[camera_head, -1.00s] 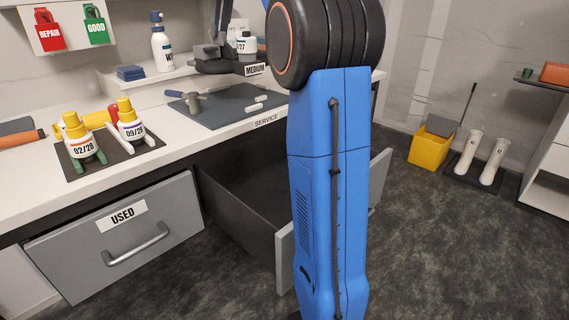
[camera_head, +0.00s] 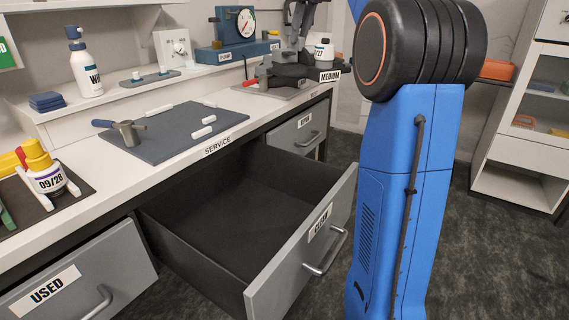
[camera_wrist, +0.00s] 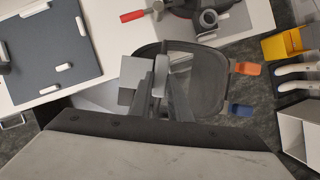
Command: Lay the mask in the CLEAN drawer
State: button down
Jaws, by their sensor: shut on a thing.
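The dark mask (camera_head: 290,72) is in my gripper (camera_head: 297,45), at the upper middle of the head view, above the bench's far part. It bears a MEDIUM label and a white cartridge (camera_head: 323,52) whose date ends in 27. In the wrist view my gripper (camera_wrist: 160,85) is shut on the mask (camera_wrist: 205,107), with an orange and a blue tab on its right side. The CLEAN drawer (camera_head: 285,265) is pulled open and looks empty inside. The mask is beyond and above it, apart from it. My arm hides no part of the drawer's label.
The USED drawer (camera_head: 80,280) is at lower left. The bench holds a grey service mat (camera_head: 165,135) with a hammer (camera_head: 127,130), a cartridge marked 09/26 (camera_head: 48,178) and a pump (camera_head: 238,48). A white cabinet (camera_head: 520,150) stands at right. Dark floor lies in front.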

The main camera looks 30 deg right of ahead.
aim_at(264, 240)
jog(key=z, duration=1.1)
jog(key=k+j+z, duration=0.3)
jog(key=k+j, duration=0.85)
